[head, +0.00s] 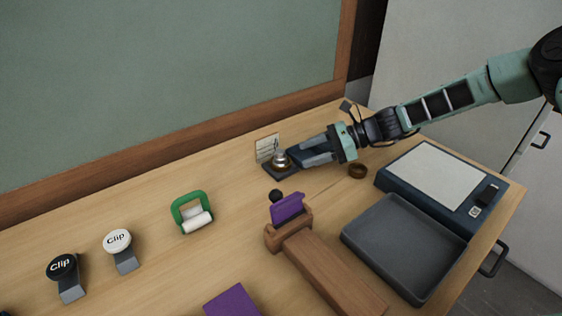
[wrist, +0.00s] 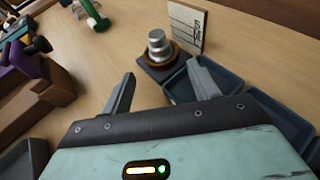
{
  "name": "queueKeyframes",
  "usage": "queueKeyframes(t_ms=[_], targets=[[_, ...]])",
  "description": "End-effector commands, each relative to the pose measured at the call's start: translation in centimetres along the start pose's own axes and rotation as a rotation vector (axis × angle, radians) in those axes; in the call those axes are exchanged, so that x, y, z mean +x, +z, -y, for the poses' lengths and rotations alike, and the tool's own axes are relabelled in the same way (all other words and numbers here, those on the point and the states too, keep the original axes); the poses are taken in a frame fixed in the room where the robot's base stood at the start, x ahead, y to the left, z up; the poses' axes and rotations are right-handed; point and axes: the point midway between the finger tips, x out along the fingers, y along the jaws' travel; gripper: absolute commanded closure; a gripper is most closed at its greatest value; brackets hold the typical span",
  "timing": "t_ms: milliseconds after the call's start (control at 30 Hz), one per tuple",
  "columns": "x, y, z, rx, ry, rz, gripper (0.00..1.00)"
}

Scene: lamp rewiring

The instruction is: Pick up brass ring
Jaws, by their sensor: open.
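A brass ring (head: 281,166) sits around the foot of a silver stepped metal piece (head: 279,155) on a small dark base at the back of the table. In the wrist view, the ring's brown rim (wrist: 174,58) shows around the silver piece (wrist: 157,45), beyond my fingertips. My gripper (head: 304,153) is open beside the base, reaching in from the right. In the wrist view, its two fingers (wrist: 162,76) are apart with nothing held between them. They appear short of the ring; contact cannot be told.
A small card (head: 267,147) stands behind the base. A dark blue tray (wrist: 229,78) lies by my right finger. A wooden stand (head: 325,268) with a purple piece, a grey tray (head: 404,293) and a green holder (head: 178,211) are in front.

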Motion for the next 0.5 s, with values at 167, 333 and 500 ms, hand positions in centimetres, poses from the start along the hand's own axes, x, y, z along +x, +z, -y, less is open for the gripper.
queueKeyframes(t_ms=[167, 333, 500], targets=[[2.2, 0.1, 0.1, 0.000, 0.004, 0.002, 0.39], [4.5, -0.1, 0.2, 0.000, 0.003, 0.001, 0.39], [5.2, -0.2, 0.2, -0.001, 0.001, 0.000, 0.39]])
